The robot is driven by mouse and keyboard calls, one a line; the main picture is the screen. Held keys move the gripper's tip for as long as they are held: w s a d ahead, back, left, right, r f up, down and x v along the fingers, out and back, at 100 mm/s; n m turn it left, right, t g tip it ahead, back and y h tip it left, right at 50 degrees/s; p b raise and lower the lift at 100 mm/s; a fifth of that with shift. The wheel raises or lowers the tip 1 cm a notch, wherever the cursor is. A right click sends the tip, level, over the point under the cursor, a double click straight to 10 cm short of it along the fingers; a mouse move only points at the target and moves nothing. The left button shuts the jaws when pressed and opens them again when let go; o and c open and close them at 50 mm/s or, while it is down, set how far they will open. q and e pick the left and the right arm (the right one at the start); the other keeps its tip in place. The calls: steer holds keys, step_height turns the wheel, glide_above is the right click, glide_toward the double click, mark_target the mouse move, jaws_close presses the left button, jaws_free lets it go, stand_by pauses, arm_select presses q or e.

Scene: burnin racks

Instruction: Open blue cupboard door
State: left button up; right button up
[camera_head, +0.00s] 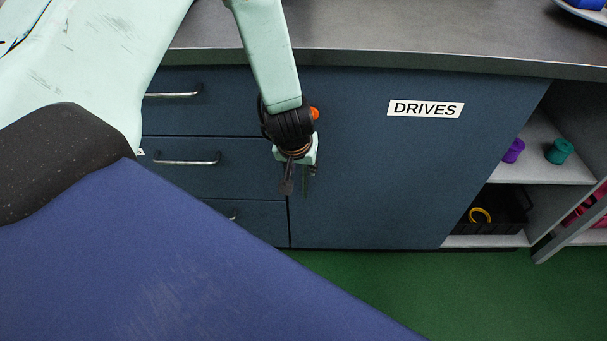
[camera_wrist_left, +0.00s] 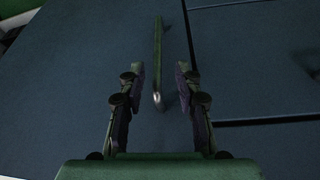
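The blue cupboard door (camera_head: 390,170) with a white DRIVES label (camera_head: 426,108) looks shut, flush with the drawers to its left. My left gripper (camera_head: 298,188) points down and forward at the door's left edge. In the left wrist view its two fingers (camera_wrist_left: 161,75) are open, one on each side of a slim upright bar handle (camera_wrist_left: 158,50). The handle's near end reaches between the fingers, with gaps on both sides. In the head view the handle is not clearly told apart from the gripper. My right gripper is not in view.
Blue drawers with metal handles (camera_head: 187,161) are left of the door. A grey worktop (camera_head: 400,58) overhangs above. Right of the door, open shelves (camera_head: 545,165) hold a purple spool (camera_head: 513,151), a green spool (camera_head: 559,151) and a black bin (camera_head: 497,215). The green floor (camera_head: 450,290) in front is clear.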

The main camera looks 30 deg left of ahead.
mark_target(305, 179)
arm_select(q)
steer(key=shift+d+f, duration=0.2)
steer(key=shift+f, duration=0.25)
steer(key=b+x, duration=0.3)
steer(key=x, duration=0.3)
steer(key=shift+s+b, duration=0.15)
steer(key=shift+b, duration=0.15)
steer(key=shift+w+a+f+b, duration=0.1)
steer(key=shift+w+f+b, duration=0.2)
steer(key=shift+f, duration=0.25)
jaws_close()
